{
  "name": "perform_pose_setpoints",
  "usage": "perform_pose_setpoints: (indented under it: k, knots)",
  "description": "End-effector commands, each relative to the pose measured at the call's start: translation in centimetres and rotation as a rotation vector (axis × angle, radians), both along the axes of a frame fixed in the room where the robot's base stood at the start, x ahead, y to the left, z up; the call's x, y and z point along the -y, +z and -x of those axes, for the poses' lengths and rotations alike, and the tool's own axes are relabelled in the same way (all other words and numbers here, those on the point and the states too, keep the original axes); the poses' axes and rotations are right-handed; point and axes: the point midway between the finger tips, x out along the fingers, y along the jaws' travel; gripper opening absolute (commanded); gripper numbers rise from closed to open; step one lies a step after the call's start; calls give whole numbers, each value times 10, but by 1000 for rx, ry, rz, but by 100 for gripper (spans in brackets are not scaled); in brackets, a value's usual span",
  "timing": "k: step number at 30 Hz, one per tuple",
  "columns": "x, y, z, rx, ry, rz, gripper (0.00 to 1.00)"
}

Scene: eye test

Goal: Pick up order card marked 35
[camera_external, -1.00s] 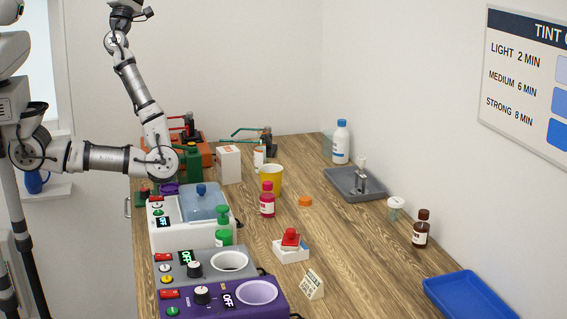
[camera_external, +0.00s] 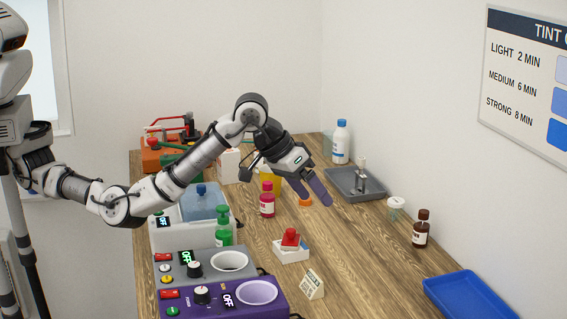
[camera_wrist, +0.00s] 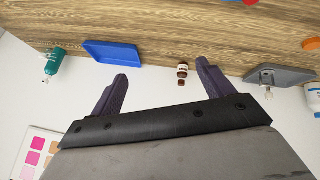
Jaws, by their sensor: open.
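A small white folded card (camera_external: 312,284) with dark print stands on the wooden table, right of the purple machine, in the external view. Its print is too small to read, so I cannot tell whether it says 35. I do not make out the card in the wrist view. My gripper (camera_external: 317,197) is open above the middle of the table, well behind and above the card. Its two purple fingers (camera_wrist: 162,70) are apart in the wrist view, with nothing held between them.
A white block with a red-handled stamp (camera_external: 290,246) stands behind the card. The purple machine (camera_external: 215,302) and grey machine (camera_external: 205,266) are left. A blue tray (camera_external: 468,298), brown bottle (camera_external: 421,230) and grey tray (camera_external: 343,180) line the right side. Table right of the card is clear.

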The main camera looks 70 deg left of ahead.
Motion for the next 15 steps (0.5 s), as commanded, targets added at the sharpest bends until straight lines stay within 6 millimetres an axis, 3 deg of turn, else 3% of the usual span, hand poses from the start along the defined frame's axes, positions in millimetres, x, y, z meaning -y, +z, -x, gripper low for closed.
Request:
perform_pose_setpoints:
  k: [1, 3, 6, 10, 15]
  knots:
    - [20, -21, 19, -62, -31, -72, 80]
    - [37, -40, 40, -126, -55, -155, 80]
    - [48, -55, 58, -178, -72, -227, 80]
    - [51, -69, 61, -199, -76, -255, 80]
    - [49, -98, 49, -200, -76, -253, 80]
